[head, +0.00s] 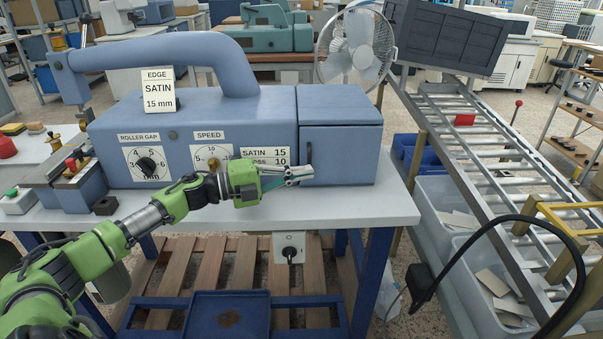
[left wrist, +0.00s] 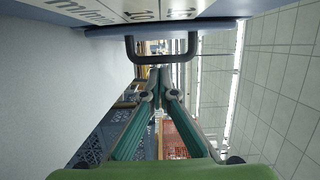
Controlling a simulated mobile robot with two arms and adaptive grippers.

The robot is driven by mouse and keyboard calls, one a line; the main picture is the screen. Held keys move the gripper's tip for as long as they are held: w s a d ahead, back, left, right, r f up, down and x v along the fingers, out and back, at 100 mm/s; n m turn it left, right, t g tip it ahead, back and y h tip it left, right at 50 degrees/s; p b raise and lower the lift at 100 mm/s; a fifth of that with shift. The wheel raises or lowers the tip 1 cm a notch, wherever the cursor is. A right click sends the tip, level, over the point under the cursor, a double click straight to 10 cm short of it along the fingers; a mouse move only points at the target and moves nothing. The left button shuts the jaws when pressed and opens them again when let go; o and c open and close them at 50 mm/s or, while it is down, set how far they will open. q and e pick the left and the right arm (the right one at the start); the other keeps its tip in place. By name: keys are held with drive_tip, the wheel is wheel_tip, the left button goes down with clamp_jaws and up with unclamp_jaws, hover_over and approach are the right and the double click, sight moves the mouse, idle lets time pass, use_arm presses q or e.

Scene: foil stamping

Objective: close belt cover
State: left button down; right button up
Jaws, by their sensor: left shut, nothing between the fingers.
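The belt cover (head: 345,152) is the blue box-like door at the right end of the blue machine (head: 270,110). It looks flush or nearly flush with the machine; I cannot tell if a small gap is left. Its dark handle (head: 309,152) stands upright near the cover's left edge, and the handle also shows in the left wrist view (left wrist: 162,59). My left gripper (head: 302,175) is shut and empty in front of the cover, close to the lower end of the handle. In the left wrist view its fingertips (left wrist: 159,72) meet just short of the handle. My right gripper is out of view.
The machine stands on a pale table (head: 370,207) with a free strip along its front. A roller conveyor (head: 480,150) and grey bins (head: 440,200) are to the right. A fan (head: 355,48) is behind. A curved black cable (head: 510,222) hangs at the lower right.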

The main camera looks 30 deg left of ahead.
use_arm(q)
drive_tip(key=shift+r, duration=0.1)
wheel_tip(320, 180, up, 10)
idle(0.4)
